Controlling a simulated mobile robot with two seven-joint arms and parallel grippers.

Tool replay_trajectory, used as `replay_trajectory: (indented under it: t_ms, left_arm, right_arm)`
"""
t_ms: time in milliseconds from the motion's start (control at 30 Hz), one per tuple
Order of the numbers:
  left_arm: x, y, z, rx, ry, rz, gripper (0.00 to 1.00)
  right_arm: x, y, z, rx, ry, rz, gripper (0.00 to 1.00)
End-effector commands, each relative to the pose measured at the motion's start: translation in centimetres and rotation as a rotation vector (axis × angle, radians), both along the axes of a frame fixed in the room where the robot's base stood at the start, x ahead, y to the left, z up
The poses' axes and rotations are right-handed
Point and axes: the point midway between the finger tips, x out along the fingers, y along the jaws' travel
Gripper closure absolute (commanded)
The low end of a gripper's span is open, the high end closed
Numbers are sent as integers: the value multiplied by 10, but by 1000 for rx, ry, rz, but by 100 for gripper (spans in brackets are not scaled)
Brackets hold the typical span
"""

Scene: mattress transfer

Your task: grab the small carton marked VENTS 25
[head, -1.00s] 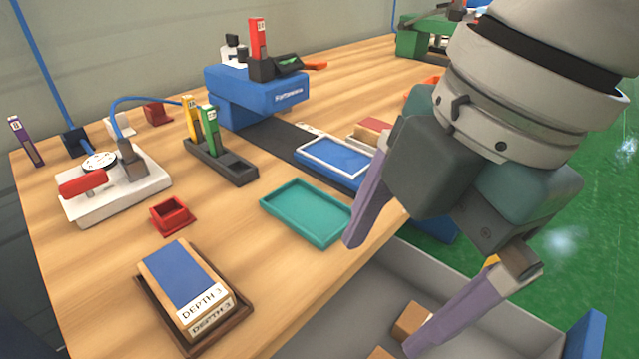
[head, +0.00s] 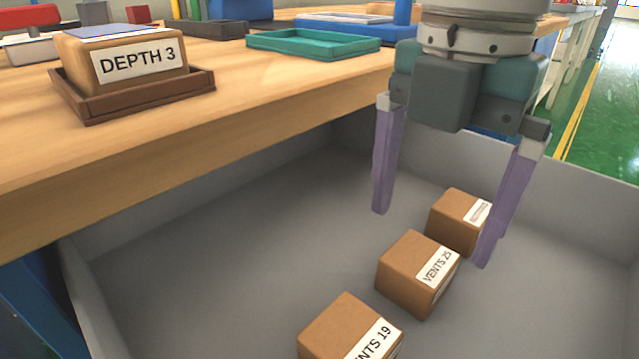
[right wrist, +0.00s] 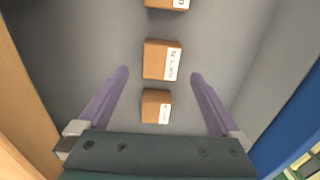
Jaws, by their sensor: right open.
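The small carton marked VENTS 25 (head: 405,275) is a brown box with a white label. It lies on the grey bin floor as the middle one of three cartons, and is the middle carton (right wrist: 158,60) in the right wrist view. My right gripper (head: 431,236) points down into the bin, open and empty, with purple fingers spread wide. In the right wrist view the fingertips (right wrist: 160,73) stand to either side of the row, apart from the cartons. The carton marked VENTS 19 (head: 345,328) is nearer; a farther carton (head: 458,218) has an unreadable label. My left gripper is out of view.
The grey bin (head: 230,215) stands beside the wooden table (head: 260,105), whose edge runs along its left. On the table are a DEPTH 3 box in a brown tray (head: 140,105) and a teal tray (head: 315,52). The bin floor left of the cartons is clear.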

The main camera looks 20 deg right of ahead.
Motion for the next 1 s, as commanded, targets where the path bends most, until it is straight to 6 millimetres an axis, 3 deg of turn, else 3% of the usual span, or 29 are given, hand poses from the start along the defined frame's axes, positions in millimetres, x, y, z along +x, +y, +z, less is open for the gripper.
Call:
replay_trajectory:
  t_ms: [33, 167, 433, 700, 1000]
  left_arm:
    - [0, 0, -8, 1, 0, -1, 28]
    - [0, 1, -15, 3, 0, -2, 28]
    - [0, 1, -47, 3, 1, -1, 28]
    - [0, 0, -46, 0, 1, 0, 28]
    - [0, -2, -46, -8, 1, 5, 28]
  right_arm:
    - [0, 0, -11, -2, 1, 0, 0]
    - [0, 0, -21, -1, 0, 0, 0]
    - [-2, 2, -62, -1, 0, 0, 0]
    - [-2, 2, -63, -1, 0, 0, 0]
    - [-2, 2, -63, -1, 0, 0, 34]
